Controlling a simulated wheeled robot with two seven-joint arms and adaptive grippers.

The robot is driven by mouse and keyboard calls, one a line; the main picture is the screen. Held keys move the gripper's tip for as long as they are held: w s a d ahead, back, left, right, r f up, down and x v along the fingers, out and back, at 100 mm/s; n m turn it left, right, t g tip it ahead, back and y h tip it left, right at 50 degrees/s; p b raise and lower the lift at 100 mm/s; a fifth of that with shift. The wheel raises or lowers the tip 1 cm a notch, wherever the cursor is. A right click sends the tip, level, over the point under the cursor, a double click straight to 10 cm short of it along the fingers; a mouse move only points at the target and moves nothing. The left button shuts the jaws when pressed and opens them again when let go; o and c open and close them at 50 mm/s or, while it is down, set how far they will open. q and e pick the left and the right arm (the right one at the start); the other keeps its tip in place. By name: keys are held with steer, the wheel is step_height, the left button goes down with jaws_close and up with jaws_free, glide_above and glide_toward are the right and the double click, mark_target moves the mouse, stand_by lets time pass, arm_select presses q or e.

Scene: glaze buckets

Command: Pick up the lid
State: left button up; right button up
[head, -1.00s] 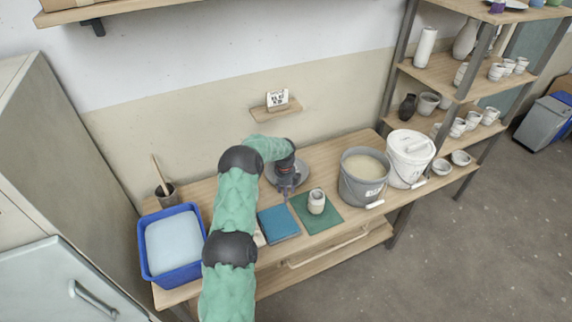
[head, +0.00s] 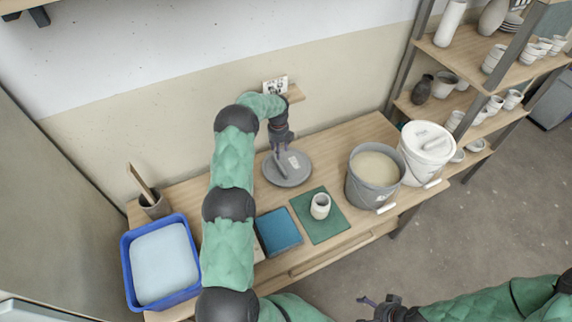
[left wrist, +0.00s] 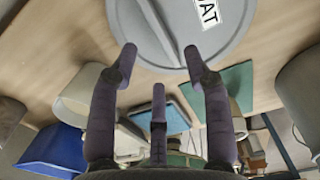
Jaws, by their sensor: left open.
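The grey round lid (head: 293,178) lies flat on the wooden table towards the wall, with a raised bar handle and a white label on top. My left gripper (head: 278,151) is open and empty, just above the lid's handle side. In the left wrist view the lid (left wrist: 238,38) fills the top, and the spread fingers of the left gripper (left wrist: 160,62) point towards its handle without holding it. The grey bucket (head: 371,192) stands uncovered to the right, with cream glaze inside. My right gripper (head: 378,301) is at the bottom edge, away from the table; its opening is unclear.
A white lidded bucket (head: 424,160) stands right of the grey one. A pale cup (head: 320,206) sits on a green mat (head: 327,231), beside a blue book-like block (head: 278,232). A blue basin (head: 128,262) and a tool pot (head: 155,206) are left.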

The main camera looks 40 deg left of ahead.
mark_target(279, 165)
arm_select(q)
step_height(279, 165, down, 4)
steer(key=shift+s+d+f+b, duration=0.15)
steer(key=shift+f+b, duration=0.1)
steer(key=shift+f, duration=0.55)
steer(key=shift+s+f+b, duration=0.15)
steer(key=shift+f+b, duration=0.15)
steer(key=shift+f, duration=0.55)
steer(key=shift+s+d+f+b, duration=0.15)
steer(key=shift+f+b, duration=0.1)
steer(key=shift+f, duration=0.55)
steer(key=shift+a+f+b, duration=0.1)
steer(key=shift+f+b, duration=0.2)
steer(key=shift+b, duration=0.15)
steer(key=shift+c, duration=0.3)
jaws_close()
